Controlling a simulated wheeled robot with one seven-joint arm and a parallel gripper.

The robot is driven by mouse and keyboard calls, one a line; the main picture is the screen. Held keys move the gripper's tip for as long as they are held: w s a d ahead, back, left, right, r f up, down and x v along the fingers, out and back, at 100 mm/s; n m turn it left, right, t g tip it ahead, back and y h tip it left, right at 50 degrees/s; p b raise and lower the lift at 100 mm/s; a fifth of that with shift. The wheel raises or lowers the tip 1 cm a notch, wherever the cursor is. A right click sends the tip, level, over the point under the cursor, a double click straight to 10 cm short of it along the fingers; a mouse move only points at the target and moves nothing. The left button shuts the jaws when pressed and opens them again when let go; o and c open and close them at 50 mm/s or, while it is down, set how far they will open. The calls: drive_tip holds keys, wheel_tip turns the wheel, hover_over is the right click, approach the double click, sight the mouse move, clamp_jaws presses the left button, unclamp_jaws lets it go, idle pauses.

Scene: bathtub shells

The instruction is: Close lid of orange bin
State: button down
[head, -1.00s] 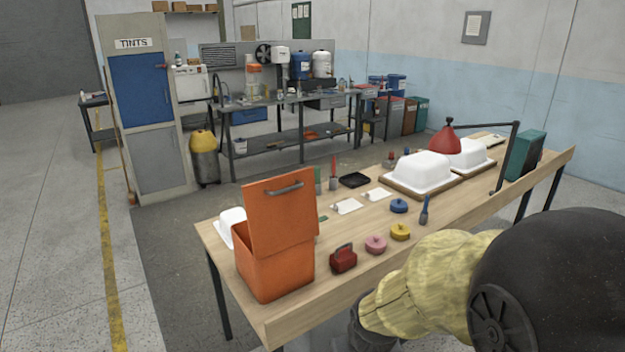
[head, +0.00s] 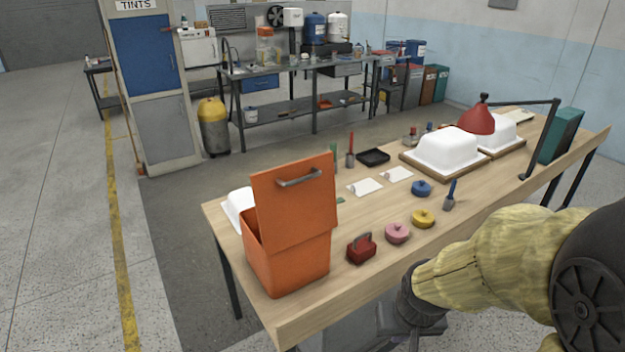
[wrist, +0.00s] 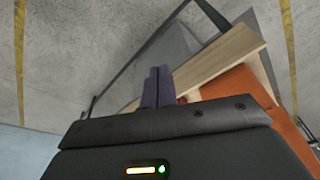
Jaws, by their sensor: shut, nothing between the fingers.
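The orange bin (head: 286,264) stands on the left end of the wooden table in the head view. Its lid (head: 297,208) is open and stands upright, with a grey handle on the face toward me. In the wrist view my gripper (wrist: 157,88) has its dark fingers shut together with nothing held. An orange surface, apparently the bin (wrist: 238,84), shows to the right of the fingers, apart from them. In the head view my arm is at the lower right, right of the bin; the fingers cannot be made out there.
On the table (head: 340,290), a red block with a handle (head: 361,249) sits just right of the bin. Pink (head: 397,233) and yellow (head: 423,219) round pieces lie beyond it. A white shell (head: 239,209) is behind the bin. Floor left of the table is clear.

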sight(305, 179)
drive_tip(key=w+a+r+n+t+y+p, duration=0.3)
drive_tip(key=w+a+r+n+t+p, duration=0.1)
drive_tip(key=w+r+n, duration=0.4)
drive_tip(key=w+a+r+n+t+y+p, duration=0.4)
drive_tip(key=w+r+n+p, duration=0.4)
drive_tip(key=r+n, duration=0.5)
drive_tip(key=a+n+t+p, duration=0.1)
drive_tip(key=a+n, duration=0.1)
drive_tip(key=n, duration=0.1)
drive_tip(key=shift+a+n+y+p, duration=0.15)
drive_tip(key=shift+n+y+p, duration=0.15)
drive_tip(key=shift+n, duration=0.1)
drive_tip(key=shift+w+r, duration=0.1)
drive_tip(key=p+x, duration=0.6)
drive_tip(key=x, duration=0.6)
drive_tip(key=shift+w+a, duration=0.2)
drive_tip(key=shift+w, duration=0.05)
drive_tip(key=shift+w+a+f, duration=0.25)
drive_tip(key=shift+w+f, duration=0.1)
drive_tip(key=shift+w, duration=0.1)
drive_tip(key=shift+w+a, duration=0.1)
drive_tip(key=shift+w, duration=0.05)
